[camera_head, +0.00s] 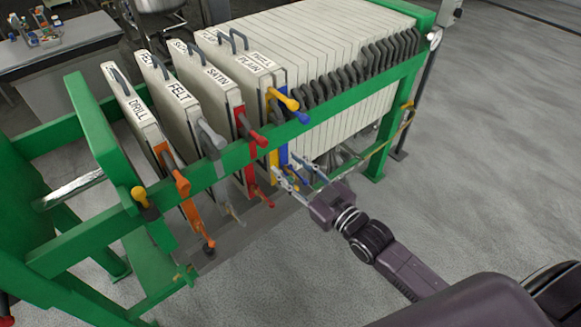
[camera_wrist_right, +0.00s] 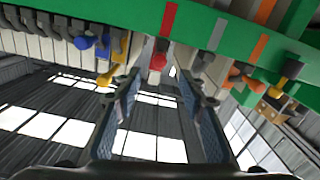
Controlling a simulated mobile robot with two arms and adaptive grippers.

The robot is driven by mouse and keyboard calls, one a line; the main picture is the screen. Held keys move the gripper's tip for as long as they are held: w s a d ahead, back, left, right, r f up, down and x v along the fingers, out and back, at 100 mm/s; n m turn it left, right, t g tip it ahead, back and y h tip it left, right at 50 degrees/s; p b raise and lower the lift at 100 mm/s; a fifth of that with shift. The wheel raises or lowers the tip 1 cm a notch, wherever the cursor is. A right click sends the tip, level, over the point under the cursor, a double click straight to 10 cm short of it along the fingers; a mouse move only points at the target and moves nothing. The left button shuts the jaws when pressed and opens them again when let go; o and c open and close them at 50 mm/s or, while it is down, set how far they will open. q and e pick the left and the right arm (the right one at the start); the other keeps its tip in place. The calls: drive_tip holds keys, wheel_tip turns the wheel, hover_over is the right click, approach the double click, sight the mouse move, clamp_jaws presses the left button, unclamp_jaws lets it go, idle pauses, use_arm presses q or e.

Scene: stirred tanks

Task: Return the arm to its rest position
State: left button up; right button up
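My right gripper (camera_head: 289,176) is beside the green filter press frame, below its near side rail, by the lower ends of the blue and yellow strips. Its fingers are spread apart with nothing between them. In the wrist view my right gripper (camera_wrist_right: 160,85) also shows two separated dark finger pads pointing up toward the underside of the green rail (camera_wrist_right: 130,32). My right arm (camera_head: 405,270) reaches in from the lower right. I cannot tell whether a fingertip touches a handle. My left gripper is not in view.
Plates with coloured handles, including the FELT plate (camera_head: 172,95), hang in the green frame (camera_head: 110,150). A yellow handle (camera_wrist_right: 107,75) and a red handle (camera_wrist_right: 158,60) hang near the fingertips. A bench (camera_head: 65,50) stands back left. Grey floor (camera_head: 480,150) at right is clear.

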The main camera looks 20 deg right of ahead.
idle(0.3)
drive_tip(key=s+d+f+m+g+h, duration=0.15)
drive_tip(key=s+f, duration=0.25)
drive_tip(key=f, duration=0.8)
drive_tip(key=s+d+f+m+g+h, duration=0.1)
drive_tip(key=s+d+f+g+h, duration=0.2)
drive_tip(key=f, duration=0.9)
drive_tip(key=s+d+f+m+g+h, duration=0.1)
drive_tip(key=s+d+f+g, duration=0.3)
drive_tip(key=f, duration=0.8)
drive_tip(key=s+a+f+g, duration=0.1)
drive_tip(key=s+f, duration=0.5)
drive_tip(key=s, duration=0.6)
drive_tip(key=s+a+f+g, duration=0.1)
drive_tip(key=s+f+g, duration=0.3)
drive_tip(key=s+f, duration=0.3)
drive_tip(key=s+a+f+g, duration=0.1)
drive_tip(key=s+f, duration=0.6)
drive_tip(key=s, duration=1)
drive_tip(key=shift+g+h, duration=0.35)
drive_tip(key=shift+g, duration=0.4)
drive_tip(key=shift+s+a, duration=0.1)
drive_tip(key=shift+c, duration=1)
